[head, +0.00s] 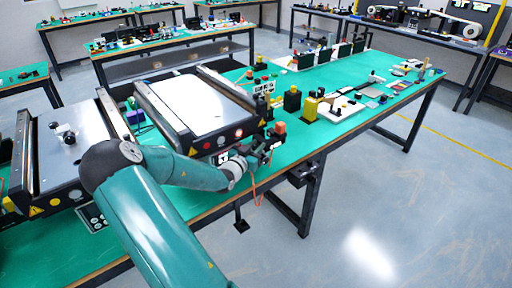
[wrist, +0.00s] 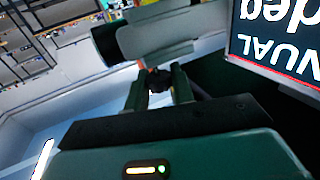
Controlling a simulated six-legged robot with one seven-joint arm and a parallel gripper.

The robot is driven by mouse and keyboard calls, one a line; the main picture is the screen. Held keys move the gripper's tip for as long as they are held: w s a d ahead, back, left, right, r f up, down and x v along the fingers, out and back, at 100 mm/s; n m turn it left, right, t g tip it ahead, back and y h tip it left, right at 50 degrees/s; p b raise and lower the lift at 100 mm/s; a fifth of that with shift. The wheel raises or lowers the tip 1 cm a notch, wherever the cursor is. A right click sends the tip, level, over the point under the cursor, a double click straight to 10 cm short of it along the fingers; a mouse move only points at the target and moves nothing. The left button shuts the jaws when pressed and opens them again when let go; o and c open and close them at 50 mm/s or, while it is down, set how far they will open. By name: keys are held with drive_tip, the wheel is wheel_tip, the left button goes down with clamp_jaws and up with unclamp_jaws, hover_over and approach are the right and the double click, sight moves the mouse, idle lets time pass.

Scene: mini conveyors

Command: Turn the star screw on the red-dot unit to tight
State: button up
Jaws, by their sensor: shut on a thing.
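My gripper (head: 266,148) is at the front right corner of the right conveyor unit (head: 190,108), beside its dark end panel. In the wrist view my gripper (wrist: 158,88) has its two green fingers close together on a small dark knob (wrist: 158,80), which looks like the star screw. The fingers hide most of its shape. In the head view the screw is hidden by my gripper. A small reddish spot (head: 239,133) shows on the right unit's front. I cannot tell whether it is the red dot. The screw's tightness cannot be seen.
A second conveyor unit (head: 60,150) stands at the left. Close to my gripper are an orange-topped part (head: 279,128) and an orange cable (head: 256,192). A dark lettered panel (wrist: 275,45) fills the wrist view's upper right. Floor is clear at the right.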

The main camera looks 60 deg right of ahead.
drive_tip(key=o, duration=1)
drive_tip(key=shift+a, duration=0.1)
drive_tip(key=a, duration=0.4)
drive_tip(key=w+a, duration=0.1)
drive_tip(key=a, duration=0.8)
drive_tip(key=shift+w+a, duration=0.15)
drive_tip(key=shift+a, duration=0.15)
